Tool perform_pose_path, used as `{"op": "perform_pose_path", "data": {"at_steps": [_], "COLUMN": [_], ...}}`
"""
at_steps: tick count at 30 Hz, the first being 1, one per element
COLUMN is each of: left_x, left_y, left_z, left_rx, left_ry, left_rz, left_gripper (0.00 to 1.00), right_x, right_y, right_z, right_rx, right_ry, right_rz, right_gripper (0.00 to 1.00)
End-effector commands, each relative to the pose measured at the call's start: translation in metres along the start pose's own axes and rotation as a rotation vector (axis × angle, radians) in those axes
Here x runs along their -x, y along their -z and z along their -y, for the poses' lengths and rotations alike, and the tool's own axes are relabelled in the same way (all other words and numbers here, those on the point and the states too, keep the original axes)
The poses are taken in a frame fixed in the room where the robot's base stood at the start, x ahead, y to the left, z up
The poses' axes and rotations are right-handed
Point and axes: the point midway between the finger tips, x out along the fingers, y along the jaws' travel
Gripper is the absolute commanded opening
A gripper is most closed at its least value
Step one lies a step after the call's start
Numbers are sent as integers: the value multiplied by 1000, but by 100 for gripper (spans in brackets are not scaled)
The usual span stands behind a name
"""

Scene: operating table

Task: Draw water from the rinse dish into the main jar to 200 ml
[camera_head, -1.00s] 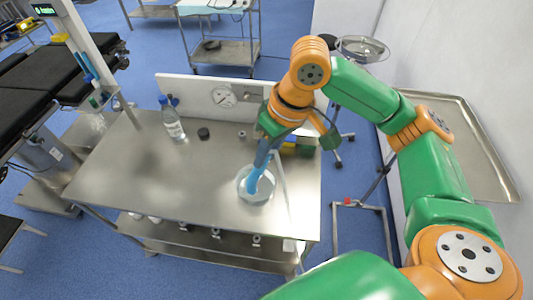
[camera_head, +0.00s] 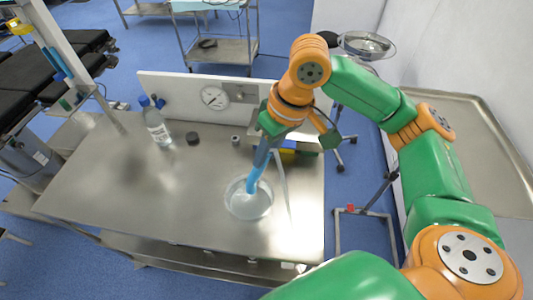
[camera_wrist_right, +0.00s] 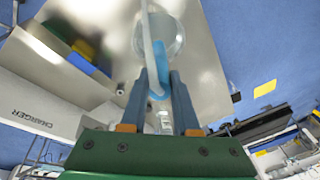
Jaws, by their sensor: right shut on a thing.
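The rinse dish (camera_head: 236,207) is a round pale dish near the table's front right. It shows at the top of the right wrist view (camera_wrist_right: 178,42). My right gripper (camera_head: 262,156) is shut on a blue wand (camera_head: 253,180), whose lower end is over or in the dish; I cannot tell whether it touches the water. A pale tube (camera_wrist_right: 147,35) runs past the fingers in the wrist view. A clear bottle with a blue cap (camera_head: 157,128), possibly the main jar, stands at the table's back left; its level is unreadable. My left gripper is out of view.
The steel table (camera_head: 120,185) is clear at its left and front. A white panel with a round gauge (camera_head: 214,97) stands along the back edge. A small black piece (camera_head: 193,138) lies near the bottle. Blue and yellow items (camera_head: 288,152) lie right of my gripper.

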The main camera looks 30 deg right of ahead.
Motion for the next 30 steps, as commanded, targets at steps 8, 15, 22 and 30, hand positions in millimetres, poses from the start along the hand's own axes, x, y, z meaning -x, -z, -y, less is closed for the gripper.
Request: {"op": "perform_pose_path", "data": {"at_steps": [8,15,22,30], "left_x": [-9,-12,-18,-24], "left_y": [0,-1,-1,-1], "left_z": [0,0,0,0], "left_rx": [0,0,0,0], "left_ry": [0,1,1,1], "left_rz": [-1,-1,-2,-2], "left_gripper": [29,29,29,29], "right_x": [-6,-14,-30,-48], "right_y": [-1,-3,-7,-11], "right_z": [-1,-2,-5,-8], "right_rx": [0,0,1,0], "right_ry": [0,0,0,0], "right_rz": [1,1,2,1], "right_gripper": [0,0,0,0]}}
